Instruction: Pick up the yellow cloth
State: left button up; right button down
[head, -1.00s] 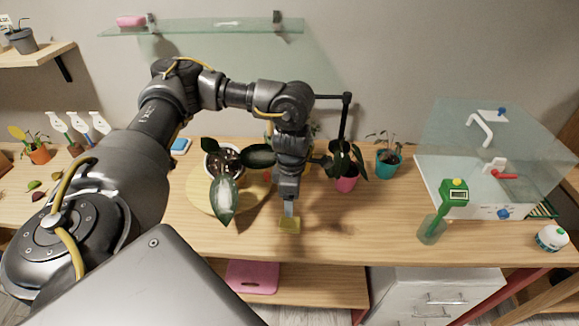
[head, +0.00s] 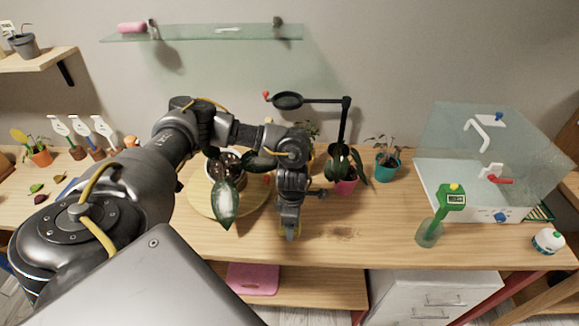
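The yellow cloth (head: 283,232) is mostly hidden. My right gripper is not in view.
A variegated plant (head: 226,202) on a round board (head: 200,200) stands left of my gripper. A black-armed magnifier (head: 287,100), a pink pot (head: 345,186) and a teal pot (head: 386,167) are behind. A dark smudge (head: 345,232) lies on clear table to the right.

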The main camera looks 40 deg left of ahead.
pick_arm(q)
jog(key=shift+f, duration=0.6)
jog(key=c, duration=1.1)
jog(key=shift+o, duration=0.2)
jog(key=shift+r, duration=0.1)
jog(key=shift+r, duration=0.55)
jog(key=s+d+r+b, duration=0.3)
jog(key=s+d+r, duration=0.4)
jog(key=d+r, duration=0.4)
jog(key=shift+d+r, duration=0.4)
jog(key=shift+d, duration=0.25)
